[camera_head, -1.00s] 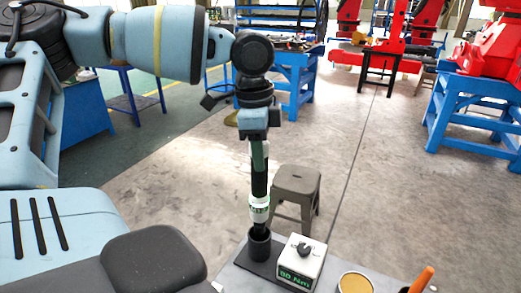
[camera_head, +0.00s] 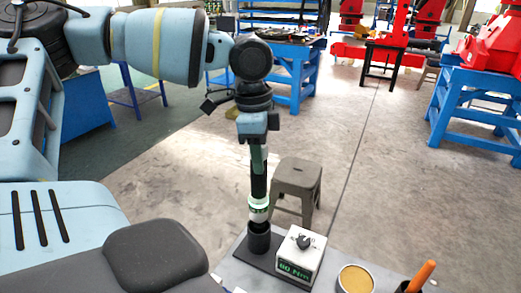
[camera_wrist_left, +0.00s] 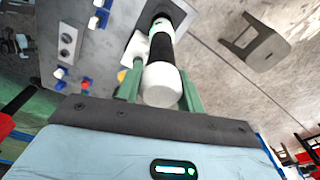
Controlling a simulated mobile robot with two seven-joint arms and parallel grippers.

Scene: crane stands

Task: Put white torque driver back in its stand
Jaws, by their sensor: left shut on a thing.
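My left gripper (camera_head: 258,150) points straight down in the head view and is shut on the white torque driver (camera_head: 259,203). The driver hangs upright, with a black grip and a white band with green near its lower end. Its lower end is at the mouth of the black cylindrical stand (camera_head: 259,242); how deep it sits inside is hidden. In the left wrist view the driver's white end cap (camera_wrist_left: 162,84) shows between the green fingers of the left gripper (camera_wrist_left: 162,92). My right gripper is not in view.
A white box with a black knob and green display (camera_head: 297,258) stands right of the stand on the grey table. A round tan-topped tin (camera_head: 356,279) and an orange-handled tool (camera_head: 422,275) are further right. A grey stool (camera_head: 296,185) stands behind on the floor.

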